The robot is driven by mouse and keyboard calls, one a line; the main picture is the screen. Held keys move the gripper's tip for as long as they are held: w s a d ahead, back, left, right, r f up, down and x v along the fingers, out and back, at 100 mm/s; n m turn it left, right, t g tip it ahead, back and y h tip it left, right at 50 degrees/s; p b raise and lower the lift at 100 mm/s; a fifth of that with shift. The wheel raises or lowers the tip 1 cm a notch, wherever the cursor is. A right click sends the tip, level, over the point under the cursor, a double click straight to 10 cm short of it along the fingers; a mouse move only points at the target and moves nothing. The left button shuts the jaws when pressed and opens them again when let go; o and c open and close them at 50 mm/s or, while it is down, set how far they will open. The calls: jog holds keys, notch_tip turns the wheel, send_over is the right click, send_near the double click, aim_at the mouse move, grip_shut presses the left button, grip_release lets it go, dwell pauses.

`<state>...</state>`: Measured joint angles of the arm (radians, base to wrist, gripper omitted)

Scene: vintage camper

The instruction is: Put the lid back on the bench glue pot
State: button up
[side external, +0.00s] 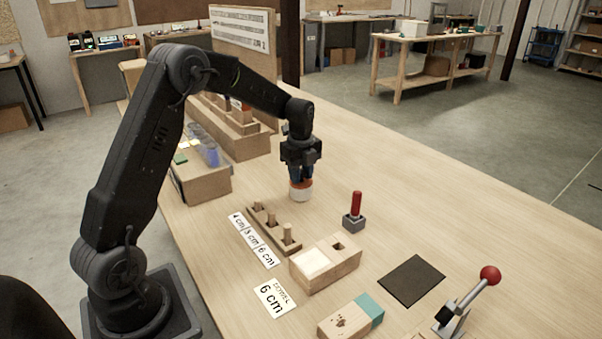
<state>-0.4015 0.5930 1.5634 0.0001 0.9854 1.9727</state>
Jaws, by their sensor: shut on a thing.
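The lid looks level and at the pot's mouth. I cannot tell whether it is fully seated or slightly above the rim, as the fingers hide its top.
A peg rack (273,229) and a wooden block with a square hole (325,264) stand in front. A red-handled tool (354,210) stands to the right, with a black mat (412,281) and red-knobbed lever clamp (468,300) nearer. The bench behind right is clear.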

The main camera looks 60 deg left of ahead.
dwell(0.3)
jog(key=o, duration=1.5)
jog(key=shift+r, duration=3.5)
jog(key=shift+c, duration=0.4)
grip_shut()
jog(key=shift+f, duration=0.1)
